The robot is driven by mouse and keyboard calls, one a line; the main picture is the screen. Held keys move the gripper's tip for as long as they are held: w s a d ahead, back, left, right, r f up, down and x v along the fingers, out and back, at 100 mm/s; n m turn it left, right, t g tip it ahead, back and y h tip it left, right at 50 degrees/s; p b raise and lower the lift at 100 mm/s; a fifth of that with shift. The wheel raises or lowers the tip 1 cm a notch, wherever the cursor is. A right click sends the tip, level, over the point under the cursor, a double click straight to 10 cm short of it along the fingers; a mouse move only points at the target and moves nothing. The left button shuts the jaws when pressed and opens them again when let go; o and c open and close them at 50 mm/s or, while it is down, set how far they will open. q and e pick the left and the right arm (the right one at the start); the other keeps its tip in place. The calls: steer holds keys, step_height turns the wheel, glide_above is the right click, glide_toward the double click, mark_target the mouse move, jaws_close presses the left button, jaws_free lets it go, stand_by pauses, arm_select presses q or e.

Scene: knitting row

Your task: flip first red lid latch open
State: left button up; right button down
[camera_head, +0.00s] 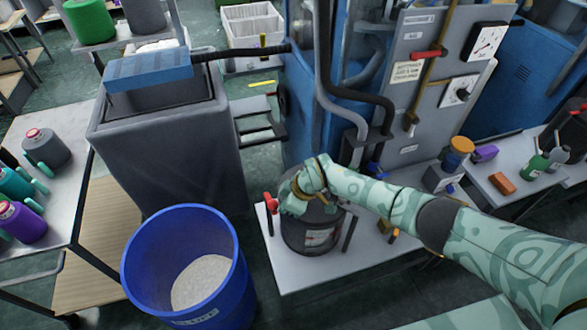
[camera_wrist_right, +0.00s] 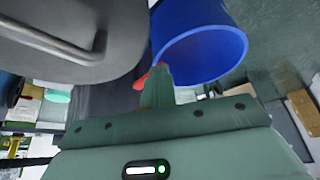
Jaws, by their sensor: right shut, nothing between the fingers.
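The dark grey canister (camera_head: 308,244) with a label stands on a pale bench. A red lid latch (camera_head: 270,203) shows at its left side. My right gripper (camera_head: 288,208) is over the canister's left rim, close beside the latch, and hides part of the lid. In the right wrist view, the lid (camera_wrist_right: 125,45) with its bar handle is at upper left. The shut fingers (camera_wrist_right: 158,78) reach up close to the red latch (camera_wrist_right: 140,82); I cannot tell whether they touch it. My left gripper is not in view.
A blue bin (camera_head: 137,262) with pale fluff stands left of the bench (camera_head: 290,280). The blue machine (camera_head: 300,120) with hoses rises behind the canister. An orange-topped jar (camera_head: 459,152) stands to the right.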

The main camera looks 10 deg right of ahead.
steer(key=shift+a+r, duration=0.1)
steer(key=shift+a, duration=0.25)
steer(key=shift+b, duration=0.3)
arm_select(q)
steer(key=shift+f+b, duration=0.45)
steer(key=shift+b, duration=0.15)
arm_select(e)
steer(key=shift+w+d, duration=0.1)
steer(key=shift+w, duration=0.7)
